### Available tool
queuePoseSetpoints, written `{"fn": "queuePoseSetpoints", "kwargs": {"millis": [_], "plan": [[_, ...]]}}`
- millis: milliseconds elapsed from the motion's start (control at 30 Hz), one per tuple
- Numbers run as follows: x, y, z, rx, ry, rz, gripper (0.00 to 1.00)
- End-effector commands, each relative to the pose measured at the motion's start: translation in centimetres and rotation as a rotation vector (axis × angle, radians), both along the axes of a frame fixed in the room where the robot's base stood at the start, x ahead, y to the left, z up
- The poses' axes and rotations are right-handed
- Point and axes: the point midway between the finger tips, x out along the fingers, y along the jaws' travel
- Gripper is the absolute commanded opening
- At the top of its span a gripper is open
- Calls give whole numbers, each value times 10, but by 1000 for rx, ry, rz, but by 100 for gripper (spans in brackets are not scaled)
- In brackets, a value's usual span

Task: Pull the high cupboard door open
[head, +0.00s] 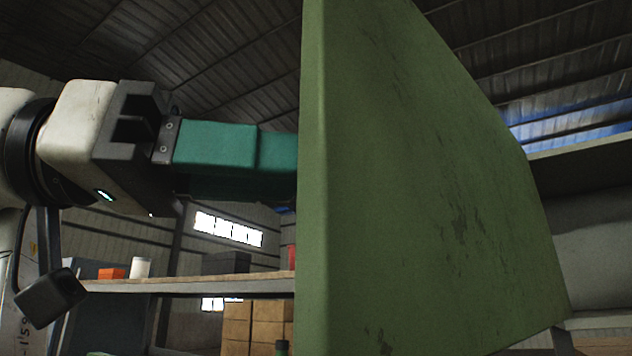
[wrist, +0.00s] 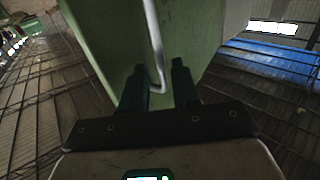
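The green cupboard door (head: 420,190) stands swung out from the cupboard (head: 590,240) at the right of the head view, with worn paint on its face. In the wrist view the door (wrist: 205,40) fills the upper middle. Its pale bar handle (wrist: 152,40) runs down the picture and bends at its end between my fingers. My gripper (wrist: 159,88) has its two dark green fingers apart, one on each side of the handle's end, with a gap visible. In the head view the door's edge hides my fingertips and the handle.
The cupboard's inside shows at the right edge of the head view. A shelf (head: 190,286) stands at the lower left behind my arm, with an orange box (head: 112,273) and a white cup (head: 141,267). Stacked cardboard boxes (head: 255,322) are below.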

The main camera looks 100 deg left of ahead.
Motion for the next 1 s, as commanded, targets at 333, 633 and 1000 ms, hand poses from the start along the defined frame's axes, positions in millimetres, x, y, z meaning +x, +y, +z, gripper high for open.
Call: {"fn": "queuePoseSetpoints", "kwargs": {"millis": [333, 633, 1000], "plan": [[-50, -14, -1, -2, -1, 1, 30], [-56, -16, 0, -2, 0, 0, 30], [-56, -16, 0, -2, 0, 0, 30]]}}
